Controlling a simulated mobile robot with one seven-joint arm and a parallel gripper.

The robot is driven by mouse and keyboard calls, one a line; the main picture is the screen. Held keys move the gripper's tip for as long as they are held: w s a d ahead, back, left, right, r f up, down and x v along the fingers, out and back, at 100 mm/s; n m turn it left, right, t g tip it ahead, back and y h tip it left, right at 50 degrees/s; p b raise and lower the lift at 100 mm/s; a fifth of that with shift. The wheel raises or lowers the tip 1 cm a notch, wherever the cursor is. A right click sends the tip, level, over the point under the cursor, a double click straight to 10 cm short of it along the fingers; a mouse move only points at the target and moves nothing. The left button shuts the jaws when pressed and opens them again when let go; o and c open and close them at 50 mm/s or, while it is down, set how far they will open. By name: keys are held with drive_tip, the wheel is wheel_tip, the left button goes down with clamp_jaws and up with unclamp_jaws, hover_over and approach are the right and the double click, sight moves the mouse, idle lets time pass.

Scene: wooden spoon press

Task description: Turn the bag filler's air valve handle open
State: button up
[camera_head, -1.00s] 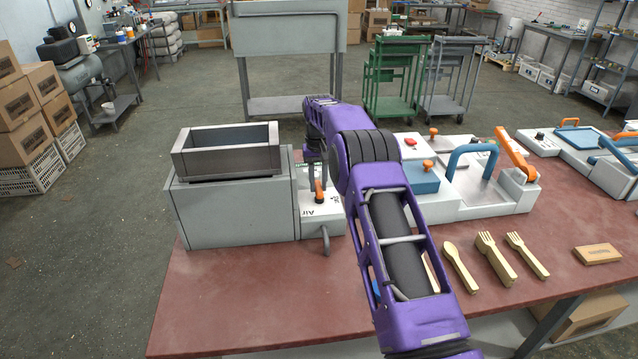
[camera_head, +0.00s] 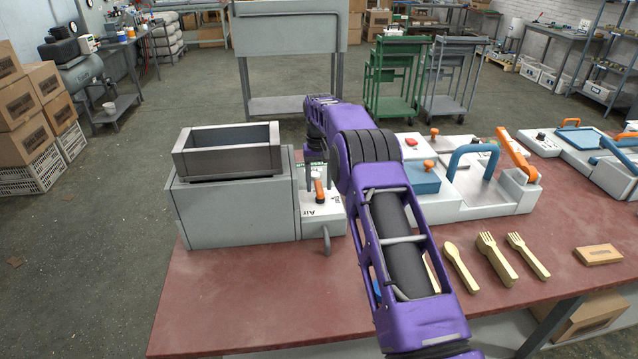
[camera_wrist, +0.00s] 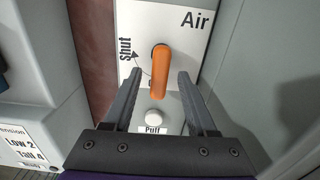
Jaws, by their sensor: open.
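The air valve handle (camera_wrist: 160,74) is an orange lever on the bag filler's white panel (camera_wrist: 192,38), which is marked "Air". In the wrist view the lever points down the picture from its pivot. A "shut" label with a small arrow is left of it; a mark beside the lever is partly hidden. My gripper (camera_wrist: 159,76) is open, with one dark finger on each side of the lever and a gap showing on both sides. In the head view the orange handle (camera_head: 319,190) shows below my gripper (camera_head: 318,175), on the front of the bag filler (camera_head: 235,217).
A white "Puff" button (camera_wrist: 154,117) sits close below the lever. A grey wall stands right of the panel in the wrist view. In the head view a white press (camera_head: 490,205) and wooden cutlery (camera_head: 496,258) are on the red table (camera_head: 240,310), right of my arm.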

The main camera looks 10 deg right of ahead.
sight(319, 186)
wheel_tip(319, 186, up, 12)
idle(0.4)
drive_tip(key=shift+f, duration=0.1)
